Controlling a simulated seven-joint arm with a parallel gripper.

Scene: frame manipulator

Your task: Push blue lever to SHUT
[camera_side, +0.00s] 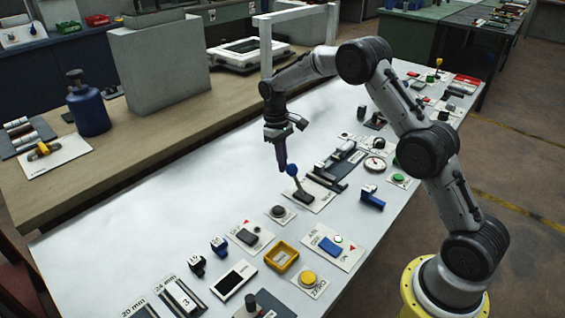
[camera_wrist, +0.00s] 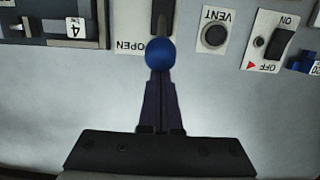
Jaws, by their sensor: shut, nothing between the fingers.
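The blue lever's round knob (camera_side: 292,170) tops a thin stem on a dark base, set on a white plate (camera_side: 322,197) on the grey table. In the side view the lever leans toward the back left. In the wrist view the blue knob (camera_wrist: 160,53) is beside the word OPEN on its plate (camera_wrist: 130,47); no SHUT label can be read. My gripper (camera_side: 283,169) points down with its fingers shut and empty, just beside the knob on its far-left side. In the wrist view its fingertips (camera_wrist: 159,75) meet the knob's lower edge; I cannot tell whether they touch.
A VENT button (camera_wrist: 214,36) and an ON/OFF rocker switch (camera_wrist: 279,42) sit right of the lever in the wrist view. A slider block marked 4 (camera_wrist: 75,27) is at left. The table (camera_side: 180,185) behind the lever is bare.

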